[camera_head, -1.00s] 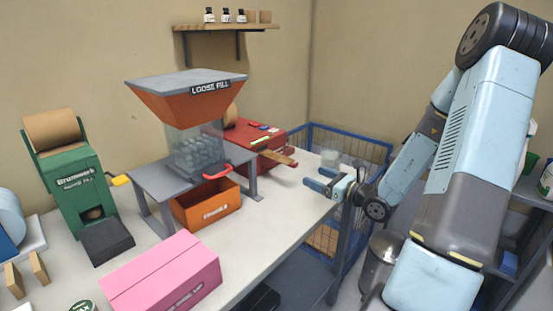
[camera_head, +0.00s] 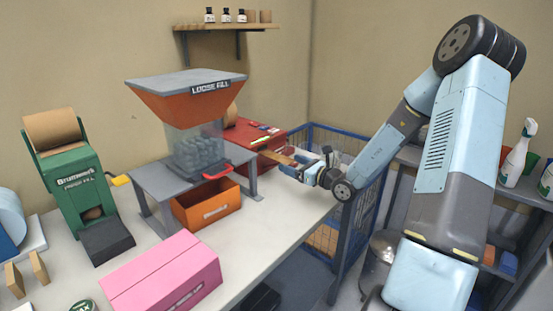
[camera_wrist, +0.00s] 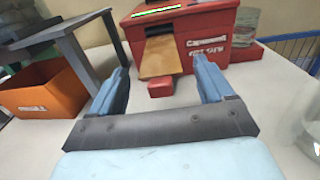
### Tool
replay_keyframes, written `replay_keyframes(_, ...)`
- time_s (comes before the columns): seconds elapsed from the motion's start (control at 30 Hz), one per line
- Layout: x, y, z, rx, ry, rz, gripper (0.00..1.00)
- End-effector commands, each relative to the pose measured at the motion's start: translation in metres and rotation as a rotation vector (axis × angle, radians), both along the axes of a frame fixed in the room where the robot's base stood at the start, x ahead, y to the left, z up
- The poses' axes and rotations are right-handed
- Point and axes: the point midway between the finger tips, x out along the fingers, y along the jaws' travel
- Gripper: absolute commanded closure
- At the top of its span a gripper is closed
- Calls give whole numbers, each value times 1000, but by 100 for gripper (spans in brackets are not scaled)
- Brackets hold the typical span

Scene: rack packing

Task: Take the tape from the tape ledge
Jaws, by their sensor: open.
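A brown tape strip (camera_wrist: 160,58) sticks out of the front of a red dispenser (camera_wrist: 205,35) in the wrist view. It also shows in the head view (camera_head: 275,156), beside the red dispenser (camera_head: 245,133). A small red block (camera_wrist: 160,88) sits just below the strip's near end; I cannot tell whether it is part of the ledge. My gripper (camera_head: 292,163) is open and empty. In the wrist view its two blue fingers (camera_wrist: 162,78) stand apart to the left and right of the strip, with a gap on each side. No contact with the strip shows.
A loose-fill hopper (camera_head: 190,110) on a grey stand and an orange bin (camera_head: 207,205) are left of my gripper. A blue wire cage (camera_head: 355,205) stands beyond the table's right edge. A clear jar (camera_wrist: 305,130) stands at the wrist view's right.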

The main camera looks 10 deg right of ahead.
Motion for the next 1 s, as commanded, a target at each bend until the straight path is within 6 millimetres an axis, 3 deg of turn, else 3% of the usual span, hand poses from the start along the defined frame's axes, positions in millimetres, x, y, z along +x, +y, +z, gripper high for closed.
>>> replay_keyframes(0.2,1,1,0,0,0,0,19)
replay_keyframes(0.8,1,0,0,-1,1,-1,77)
replay_keyframes(1.0,1,0,0,-1,1,-1,79)
